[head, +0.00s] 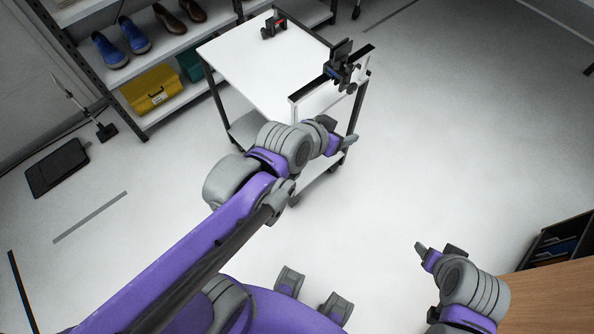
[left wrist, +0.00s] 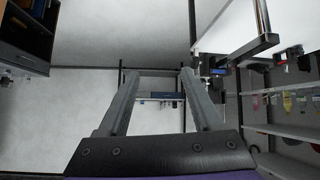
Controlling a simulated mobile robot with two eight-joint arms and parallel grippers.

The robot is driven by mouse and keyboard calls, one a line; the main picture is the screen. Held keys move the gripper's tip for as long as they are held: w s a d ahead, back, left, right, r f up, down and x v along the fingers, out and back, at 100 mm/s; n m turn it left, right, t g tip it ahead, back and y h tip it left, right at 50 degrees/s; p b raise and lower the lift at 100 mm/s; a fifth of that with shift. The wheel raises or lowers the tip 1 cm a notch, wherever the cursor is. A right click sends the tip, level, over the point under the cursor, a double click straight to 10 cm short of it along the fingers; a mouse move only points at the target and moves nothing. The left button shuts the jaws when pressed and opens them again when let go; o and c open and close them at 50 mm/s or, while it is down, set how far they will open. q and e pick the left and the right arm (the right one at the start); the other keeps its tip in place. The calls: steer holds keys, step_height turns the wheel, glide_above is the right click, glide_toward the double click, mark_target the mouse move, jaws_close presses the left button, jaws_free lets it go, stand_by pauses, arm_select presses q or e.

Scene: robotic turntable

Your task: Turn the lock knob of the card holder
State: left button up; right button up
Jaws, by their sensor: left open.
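A black clamp-like device (head: 341,68) sits at the near right corner of a white cart (head: 255,62), on a white panel with a black top edge (head: 308,91). It may be the card holder; I cannot make out its lock knob for sure. Dark parts by the cart edge (left wrist: 221,64) show in the left wrist view. My left gripper (head: 347,140) is below and in front of the device, apart from it. In the left wrist view its two fingers (left wrist: 158,76) are spread with nothing held between them. My right gripper (head: 436,252) is at the lower right, far from the cart; its opening is unclear.
A smaller black device with a red part (head: 273,24) stands at the cart's far edge. A shelf with blue shoes (head: 121,42) and a yellow box (head: 151,91) is behind left. A wooden surface (head: 553,275) is at lower right. The floor right of the cart is clear.

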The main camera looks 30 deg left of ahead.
arm_select(q)
steer(key=s+a+f+g+y, duration=0.1)
steer(key=s+a+f+g, duration=0.1)
steer(key=s, duration=0.3)
steer(key=s+a+f+n+g, duration=0.1)
steer(key=s+a+f, duration=0.1)
steer(key=s+f, duration=0.2)
steer(key=shift+s+a+f+g+y, duration=0.35)
steer(key=shift+s+a+g+y, duration=0.05)
steer(key=shift+s, duration=0.5)
